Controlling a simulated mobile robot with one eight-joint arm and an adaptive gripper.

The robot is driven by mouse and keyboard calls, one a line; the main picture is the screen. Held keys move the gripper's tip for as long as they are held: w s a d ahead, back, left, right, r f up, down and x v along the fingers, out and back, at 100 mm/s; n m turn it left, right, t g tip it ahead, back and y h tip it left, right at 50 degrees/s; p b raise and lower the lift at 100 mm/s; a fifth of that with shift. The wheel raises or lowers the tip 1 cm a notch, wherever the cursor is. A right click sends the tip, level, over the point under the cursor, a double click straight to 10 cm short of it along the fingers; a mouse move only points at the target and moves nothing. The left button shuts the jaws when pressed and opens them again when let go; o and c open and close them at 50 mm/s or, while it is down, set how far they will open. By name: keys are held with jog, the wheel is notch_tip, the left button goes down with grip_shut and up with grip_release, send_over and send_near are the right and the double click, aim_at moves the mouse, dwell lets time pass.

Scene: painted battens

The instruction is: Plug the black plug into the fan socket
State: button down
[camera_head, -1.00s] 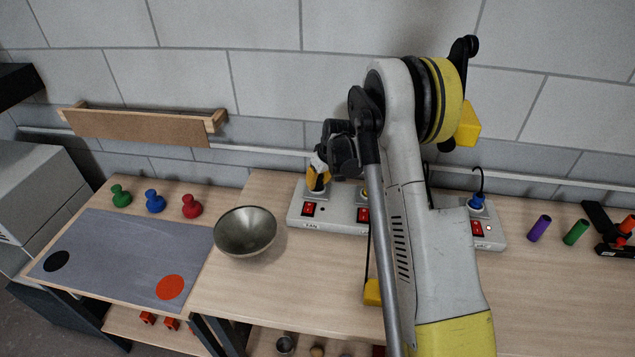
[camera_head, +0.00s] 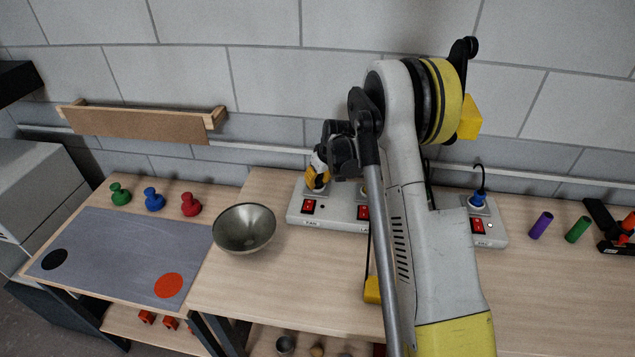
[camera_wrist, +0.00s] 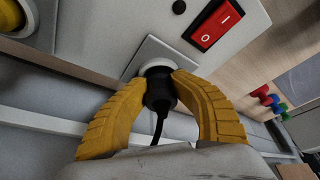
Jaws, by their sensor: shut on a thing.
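The black plug (camera_wrist: 159,92) is between the yellow fingers of my gripper (camera_wrist: 162,93) in the wrist view, its cord hanging toward the wrist. My gripper is shut on it. The plug's front end is at the round white fan socket (camera_wrist: 133,66) on its square plate; whether it is fully seated I cannot tell. In the head view my gripper (camera_head: 317,177) is at the left end of the power strip (camera_head: 340,213), over the socket labelled FAN. The plug is hidden there by my gripper and arm.
A red rocker switch (camera_wrist: 215,24) sits beside the socket. A metal bowl (camera_head: 244,229) stands left of the strip.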

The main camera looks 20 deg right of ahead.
jog(key=shift+s+f, duration=0.25)
jog(key=shift+f, duration=0.2)
jog(key=c, duration=1.3)
grip_release()
jog(key=shift+o, duration=1.3)
jog(key=shift+w+f, duration=0.1)
jog(key=v, duration=1.2)
jog(key=shift+r, duration=0.2)
jog(key=shift+w, duration=0.2)
